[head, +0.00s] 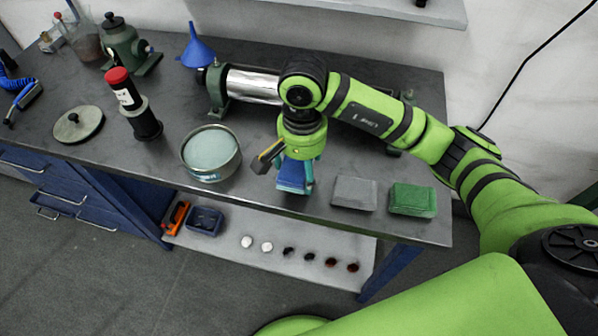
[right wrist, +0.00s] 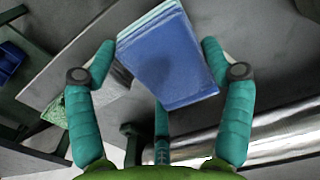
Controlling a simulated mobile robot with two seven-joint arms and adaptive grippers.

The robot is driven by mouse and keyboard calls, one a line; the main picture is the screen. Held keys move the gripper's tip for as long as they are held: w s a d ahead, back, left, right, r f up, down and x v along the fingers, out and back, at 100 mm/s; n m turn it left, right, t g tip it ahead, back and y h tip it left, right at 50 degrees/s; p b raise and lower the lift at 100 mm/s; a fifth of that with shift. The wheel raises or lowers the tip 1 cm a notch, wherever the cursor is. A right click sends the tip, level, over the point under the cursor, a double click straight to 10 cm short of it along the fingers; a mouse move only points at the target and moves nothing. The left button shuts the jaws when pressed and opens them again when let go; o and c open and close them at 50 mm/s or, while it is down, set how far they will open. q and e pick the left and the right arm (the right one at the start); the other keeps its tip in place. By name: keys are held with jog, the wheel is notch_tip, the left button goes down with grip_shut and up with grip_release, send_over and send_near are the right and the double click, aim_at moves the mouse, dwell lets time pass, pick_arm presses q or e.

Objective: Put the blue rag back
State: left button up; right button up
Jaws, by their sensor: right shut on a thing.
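The blue rag (head: 293,177) is a folded flat block under my right gripper near the front edge of the bench. In the right wrist view the blue rag (right wrist: 170,62) lies between the fingers. My right gripper (right wrist: 165,65) has teal fingers and is shut on the rag. In the head view the right gripper (head: 295,165) partly hides the rag. I cannot tell whether the rag touches the bench top. A grey rag (head: 354,192) and a green rag (head: 412,200) lie folded to its right. My left gripper does not show.
A round tin (head: 211,153) stands left of the gripper on the dark bench (head: 170,175). Bare bench lies between the gripper and the grey rag.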

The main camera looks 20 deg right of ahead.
aim_at(299, 178)
jog(key=shift+w+a+f, duration=0.15)
jog(key=shift+w+f, duration=0.05)
jog(key=shift+f, duration=0.35)
notch_tip(299, 178, down, 3)
jog(key=shift+f+p, duration=0.1)
jog(key=shift+p, duration=0.7)
jog(key=shift+f+b, duration=0.35)
jog(key=o, duration=1)
jog(key=shift+r, duration=0.1)
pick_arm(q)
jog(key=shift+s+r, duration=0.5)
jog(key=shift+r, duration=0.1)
